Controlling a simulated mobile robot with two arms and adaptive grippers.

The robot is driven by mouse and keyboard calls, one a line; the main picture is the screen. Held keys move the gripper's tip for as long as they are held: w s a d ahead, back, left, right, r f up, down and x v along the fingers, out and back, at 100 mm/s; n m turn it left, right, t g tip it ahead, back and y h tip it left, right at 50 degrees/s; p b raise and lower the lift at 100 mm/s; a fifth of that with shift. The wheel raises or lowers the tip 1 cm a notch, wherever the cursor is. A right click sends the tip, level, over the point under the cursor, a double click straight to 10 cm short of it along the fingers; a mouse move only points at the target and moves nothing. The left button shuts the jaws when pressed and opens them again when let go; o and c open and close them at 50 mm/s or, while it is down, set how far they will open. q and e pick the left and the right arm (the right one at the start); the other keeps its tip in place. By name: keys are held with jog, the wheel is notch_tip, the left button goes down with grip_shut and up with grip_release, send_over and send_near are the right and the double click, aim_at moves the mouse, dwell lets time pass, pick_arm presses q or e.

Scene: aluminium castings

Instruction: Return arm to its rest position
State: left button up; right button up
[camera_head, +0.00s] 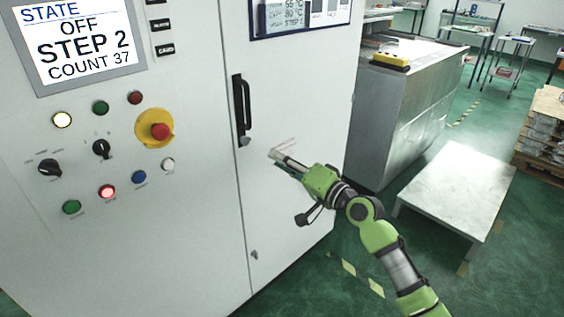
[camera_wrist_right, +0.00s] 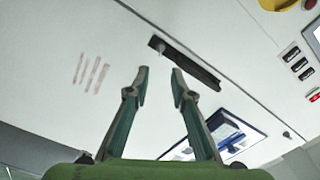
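My right arm (camera_head: 385,245) reaches in from the lower right in the head view. Its gripper (camera_head: 276,155) is in front of the cabinet door, to the right of and a little below the black door handle (camera_head: 242,108). In the right wrist view the two fingers (camera_wrist_right: 160,78) stand apart with nothing between them, so the gripper is open and empty. The handle (camera_wrist_right: 185,62) shows beyond the fingertips there, apart from them. My left gripper and left arm are not in view.
A white control cabinet (camera_head: 200,225) with buttons, a red emergency stop (camera_head: 160,131) and a screen (camera_head: 78,38) fills the left. A low white table (camera_head: 455,190) and a metal block-like unit (camera_head: 405,110) stand to the right. Green floor shows between them.

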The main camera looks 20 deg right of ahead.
jog(key=shift+f, duration=0.15)
dwell(0.3)
notch_tip(320, 180, down, 22)
jog(key=s+d+g+h, duration=0.2)
jog(key=d+g+h, duration=0.1)
jog(key=g, duration=0.1)
jog(key=s+f+n+g+h, duration=0.15)
jog(key=s+f, duration=0.45)
jog(key=f, duration=0.6)
jog(key=s+f+n+g+h, duration=0.1)
jog(key=s+f+g, duration=0.1)
jog(key=s+f, duration=0.7)
jog(key=s+a+f+n+g, duration=0.2)
jog(key=s+f, duration=0.6)
jog(key=s, duration=0.5)
jog(key=s+a+f+n+g, duration=0.2)
jog(key=s+f, duration=0.6)
jog(key=s, duration=0.6)
jog(key=s+a+f+n+g, duration=0.2)
jog(key=s+f+n+g, duration=0.2)
jog(key=s+f, duration=0.5)
jog(key=s, duration=0.5)
jog(key=shift+s+a+h, duration=0.15)
jog(key=shift+a+h, duration=0.2)
jog(key=shift+f+g, duration=0.1)
jog(key=shift+g, duration=0.15)
